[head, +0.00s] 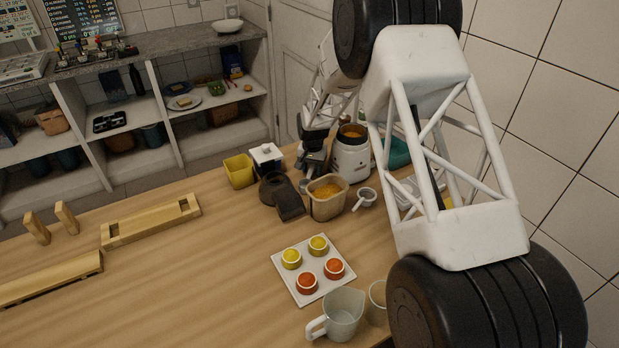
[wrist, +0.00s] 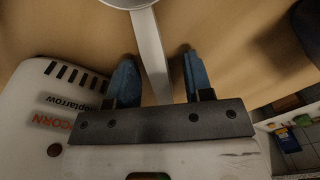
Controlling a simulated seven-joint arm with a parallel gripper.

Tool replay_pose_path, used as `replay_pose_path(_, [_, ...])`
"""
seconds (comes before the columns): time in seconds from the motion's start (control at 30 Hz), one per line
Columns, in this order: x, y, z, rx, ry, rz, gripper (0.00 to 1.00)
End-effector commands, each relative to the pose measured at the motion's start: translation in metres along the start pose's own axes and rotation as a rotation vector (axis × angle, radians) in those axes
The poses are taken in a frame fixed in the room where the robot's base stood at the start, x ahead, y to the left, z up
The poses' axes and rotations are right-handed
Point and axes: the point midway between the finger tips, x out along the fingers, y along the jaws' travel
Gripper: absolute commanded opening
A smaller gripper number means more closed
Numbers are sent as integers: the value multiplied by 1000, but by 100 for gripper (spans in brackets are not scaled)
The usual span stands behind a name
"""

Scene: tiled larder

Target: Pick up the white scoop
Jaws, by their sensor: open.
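The white scoop (wrist: 148,45) lies on the wooden counter in the wrist view. Its bowl is cut off at the top edge, and its handle runs down between my fingers. My gripper (wrist: 158,58) is open, with one blue fingertip on each side of the handle and a gap on both sides. In the head view my gripper (head: 311,170) is low over the counter, left of the white canister. A small pale part of the scoop (head: 305,186) shows just below it. The rest is hidden by my gripper and the tan bin.
The white canister (wrist: 50,115) stands close beside my left-hand finger in the wrist view. A tan bin of yellow grain (head: 327,207), a dark object (head: 280,194) and a small grey-white cup with a handle (head: 366,197) crowd the area.

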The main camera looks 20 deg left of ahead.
Motion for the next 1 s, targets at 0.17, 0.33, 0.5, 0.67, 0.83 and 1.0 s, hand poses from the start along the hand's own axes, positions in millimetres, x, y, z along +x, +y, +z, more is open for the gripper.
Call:
replay_pose_path(0.17, [0, 0, 0, 0, 0, 0, 41])
replay_pose_path(0.33, [0, 0, 0, 0, 0, 0, 15])
replay_pose_path(0.5, [0, 0, 0, 0, 0, 0, 0])
replay_pose_path(0.67, [0, 0, 0, 0, 0, 0, 0])
replay_pose_path(0.83, [-2, 0, 0, 0, 1, 0, 0])
replay_pose_path(1.0, [-13, 0, 0, 0, 2, -1, 0])
